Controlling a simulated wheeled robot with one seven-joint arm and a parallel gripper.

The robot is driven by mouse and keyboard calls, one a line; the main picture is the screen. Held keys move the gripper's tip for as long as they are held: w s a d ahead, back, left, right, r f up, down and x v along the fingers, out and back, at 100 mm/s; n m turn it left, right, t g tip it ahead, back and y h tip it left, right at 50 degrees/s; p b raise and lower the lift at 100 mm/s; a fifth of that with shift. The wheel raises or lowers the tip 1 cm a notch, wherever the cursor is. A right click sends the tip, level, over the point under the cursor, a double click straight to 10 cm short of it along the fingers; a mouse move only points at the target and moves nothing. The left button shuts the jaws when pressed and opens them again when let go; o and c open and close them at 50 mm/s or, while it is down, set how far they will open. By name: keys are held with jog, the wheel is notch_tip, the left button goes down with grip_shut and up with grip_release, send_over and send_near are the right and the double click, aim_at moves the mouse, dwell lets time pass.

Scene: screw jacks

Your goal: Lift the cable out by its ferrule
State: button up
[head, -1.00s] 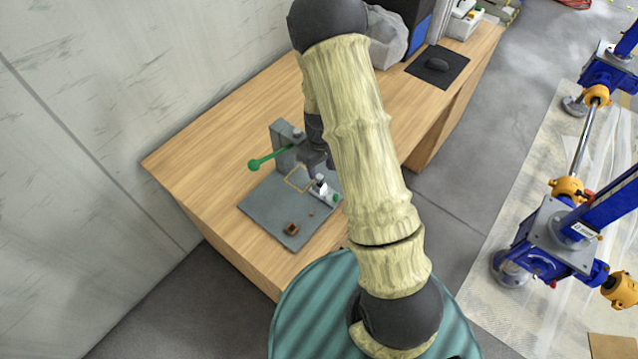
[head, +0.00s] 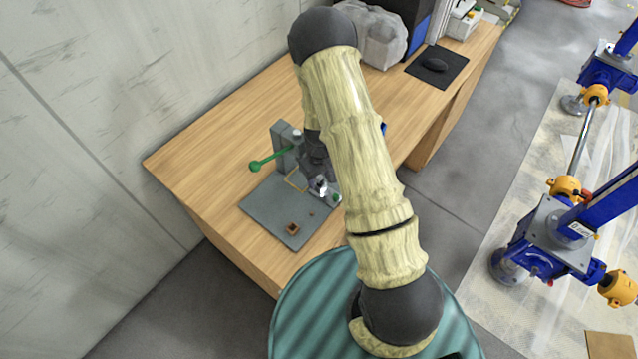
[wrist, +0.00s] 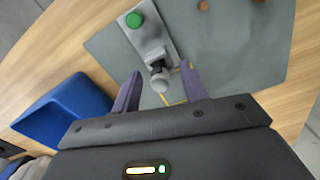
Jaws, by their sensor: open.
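A small grey fixture with a green round button (wrist: 134,20) lies on the grey plate. At its near end are a black clamp-like part (wrist: 156,65) and a rounded grey end piece (wrist: 160,84); I cannot tell for sure which part is the ferrule. In the head view the fixture's green part (head: 336,198) shows beside my arm. My gripper (wrist: 160,70) is open, with its two purple-grey fingers on either side of the black part and grey end piece, apart from them. In the head view my gripper (head: 317,172) is partly hidden by my arm. No clear length of cable shows.
A blue tray (wrist: 62,108) sits beside the plate. A mouse mat (head: 437,68) lies farther back on the table.

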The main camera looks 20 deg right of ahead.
aim_at(320, 177)
grip_shut()
notch_tip(320, 177, up, 10)
jog(key=shift+r+b, duration=0.1)
jog(key=shift+b, duration=0.7)
dwell(1.3)
